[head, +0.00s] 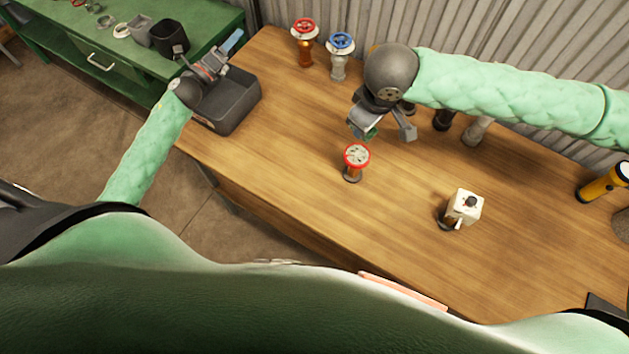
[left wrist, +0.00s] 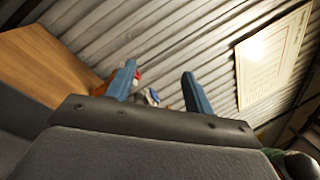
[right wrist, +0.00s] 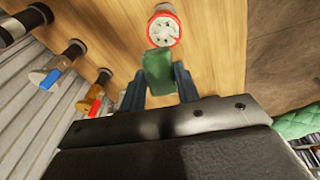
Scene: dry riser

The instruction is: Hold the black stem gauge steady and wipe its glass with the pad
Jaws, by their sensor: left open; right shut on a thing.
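A gauge (head: 356,157) with a red rim and pale dial stands upright on the wooden table. It also shows in the right wrist view (right wrist: 163,28). My right gripper (head: 383,133) is just behind the gauge and shut on a green pad (right wrist: 157,72). The pad shows close to the dial in the right wrist view; I cannot tell if they touch. My left gripper (head: 231,46) is open and empty above the dark grey bin, far from the gauge.
The dark grey bin (head: 240,105) sits at the table's left end. Red-handled (head: 304,42) and blue-handled (head: 340,55) valves stand at the back. A white box-like fitting (head: 465,205) and a yellow torch (head: 603,183) are to the right. The table's front middle is clear.

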